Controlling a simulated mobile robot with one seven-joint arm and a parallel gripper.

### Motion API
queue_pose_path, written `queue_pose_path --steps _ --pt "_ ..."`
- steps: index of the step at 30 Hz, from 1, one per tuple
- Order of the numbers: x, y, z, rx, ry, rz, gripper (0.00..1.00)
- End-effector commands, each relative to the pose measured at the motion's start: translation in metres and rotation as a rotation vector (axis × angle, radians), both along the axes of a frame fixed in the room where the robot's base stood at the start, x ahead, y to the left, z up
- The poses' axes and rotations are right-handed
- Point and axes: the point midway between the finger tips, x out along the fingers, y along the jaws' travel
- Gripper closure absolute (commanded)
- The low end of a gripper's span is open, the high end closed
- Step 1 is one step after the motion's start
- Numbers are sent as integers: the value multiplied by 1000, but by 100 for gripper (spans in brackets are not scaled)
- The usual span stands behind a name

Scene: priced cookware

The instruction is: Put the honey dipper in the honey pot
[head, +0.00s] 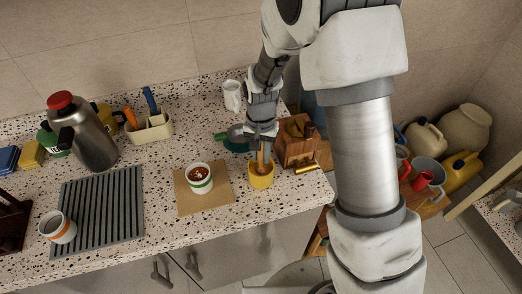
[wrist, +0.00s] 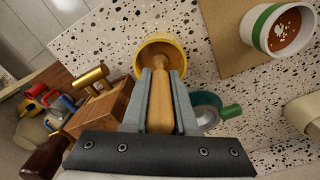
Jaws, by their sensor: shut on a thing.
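The honey pot is a small yellow pot (head: 261,181) on the speckled counter, right of a tan board. It also shows in the wrist view (wrist: 183,45). The honey dipper is a light wooden stick (wrist: 160,108). My gripper (wrist: 160,90) is shut on it, with a finger on each side. In the head view my gripper (head: 263,138) is above the pot, pointing down, and the dipper (head: 265,156) reaches down into the pot's mouth. The dipper's lower end is inside the rim; how deep it sits, and whether it touches the bottom, I cannot tell.
A wooden block (head: 297,142) with brass fittings stands close right of the pot. A green-handled grey item (head: 235,138) lies behind it. A white cup with a green band (head: 199,178) sits on the tan board (head: 220,200) to the left. The counter's front edge is near.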

Motion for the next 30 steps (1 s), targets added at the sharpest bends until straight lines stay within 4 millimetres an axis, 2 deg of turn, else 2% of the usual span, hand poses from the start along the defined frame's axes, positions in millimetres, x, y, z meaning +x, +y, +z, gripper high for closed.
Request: queue_pose_path --steps 3,12,13,18,24,30 --pt "0 0 -10 0 0 0 100" --pt "0 0 -9 0 0 0 100" --pt "0 0 -9 0 0 0 68" --pt "0 0 -9 0 0 0 39" --pt "0 0 -9 0 0 0 39" --pt "0 0 -9 0 0 0 9"
